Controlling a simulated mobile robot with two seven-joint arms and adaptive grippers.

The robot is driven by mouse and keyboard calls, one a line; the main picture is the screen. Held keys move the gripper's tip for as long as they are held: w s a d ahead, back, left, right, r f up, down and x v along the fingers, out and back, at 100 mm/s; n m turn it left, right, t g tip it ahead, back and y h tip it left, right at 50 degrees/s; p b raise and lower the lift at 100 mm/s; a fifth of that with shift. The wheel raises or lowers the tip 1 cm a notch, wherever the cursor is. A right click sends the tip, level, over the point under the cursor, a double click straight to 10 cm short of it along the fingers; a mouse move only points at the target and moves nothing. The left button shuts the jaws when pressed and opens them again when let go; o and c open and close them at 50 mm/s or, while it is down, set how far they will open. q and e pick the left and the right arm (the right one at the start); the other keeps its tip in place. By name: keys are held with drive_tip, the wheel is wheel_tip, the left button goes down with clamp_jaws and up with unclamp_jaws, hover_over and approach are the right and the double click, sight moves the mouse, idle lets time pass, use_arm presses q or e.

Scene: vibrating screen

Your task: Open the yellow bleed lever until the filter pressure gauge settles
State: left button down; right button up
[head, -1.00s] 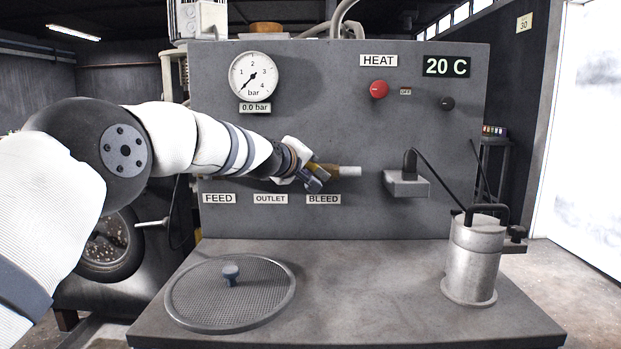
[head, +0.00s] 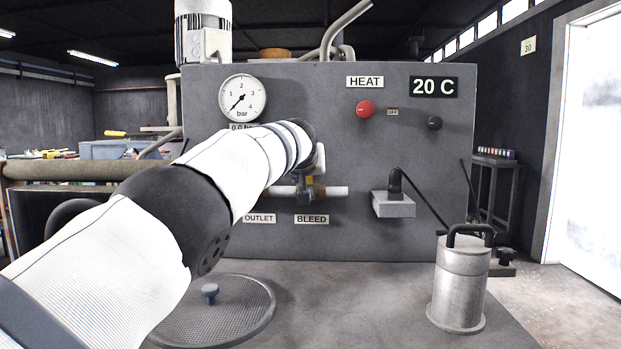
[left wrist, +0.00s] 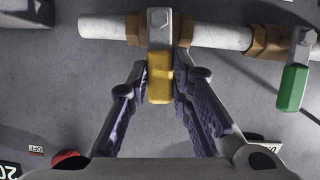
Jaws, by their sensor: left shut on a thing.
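The yellow bleed lever (left wrist: 160,78) stands square to the pipe in the left wrist view, its metal hub over the pipe. My left gripper (left wrist: 162,88) is shut on it, one purple-padded finger on each side. In the head view my left gripper (head: 313,186) is at the valve above the BLEED label (head: 311,218), and my arm and fingers hide most of the lever. The filter pressure gauge (head: 242,99) has its needle at the low end, near zero; the readout below is partly covered by my arm. My right gripper is not in view.
A green lever (left wrist: 292,87) sits on the neighbouring valve. A grey block with a probe (head: 393,204) juts from the panel to the right. A metal canister (head: 461,285) and a round mesh screen (head: 212,315) are on the bench, with bare bench between.

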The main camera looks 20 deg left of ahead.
use_arm(q)
drive_tip(key=shift+w+d+r+m+y, duration=0.1)
drive_tip(key=shift+d+m+y, duration=0.2)
idle(0.4)
drive_tip(key=c, duration=1.4)
unclamp_jaws()
drive_tip(key=shift+c, duration=0.2)
drive_tip(key=v, duration=0.7)
